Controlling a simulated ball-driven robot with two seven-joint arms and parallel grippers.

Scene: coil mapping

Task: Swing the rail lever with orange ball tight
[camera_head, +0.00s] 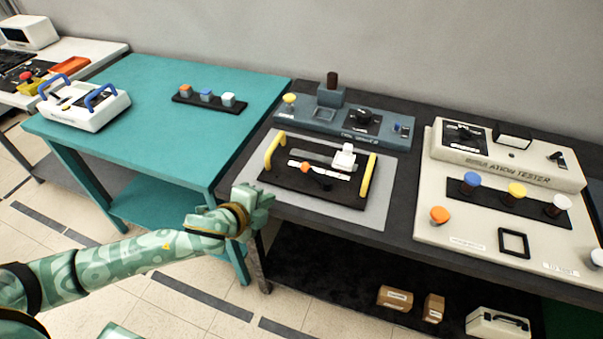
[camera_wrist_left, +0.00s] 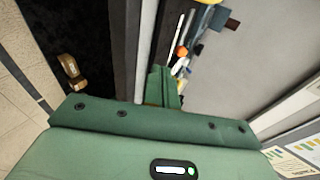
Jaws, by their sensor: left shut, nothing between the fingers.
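The rail lever's orange ball (camera_head: 305,167) sits at the left end of a short dark arm on a black plate (camera_head: 285,180) with a pale rail and two yellow handles (camera_head: 367,176). The orange ball also shows in the left wrist view (camera_wrist_left: 182,51), just beyond the fingers. My left gripper (camera_head: 262,197) is shut and empty, at the front left corner of the black plate, apart from the ball. In the left wrist view its fingers (camera_wrist_left: 163,85) are together. My right gripper is not in view.
A white block (camera_head: 344,157) sits on the rail. A blue-grey device (camera_head: 340,123) stands behind the plate. A beige simulation tester (camera_head: 508,156) with coloured knobs stands to the right. A teal table (camera_head: 150,130) stands left. Boxes (camera_head: 394,297) lie on the lower shelf.

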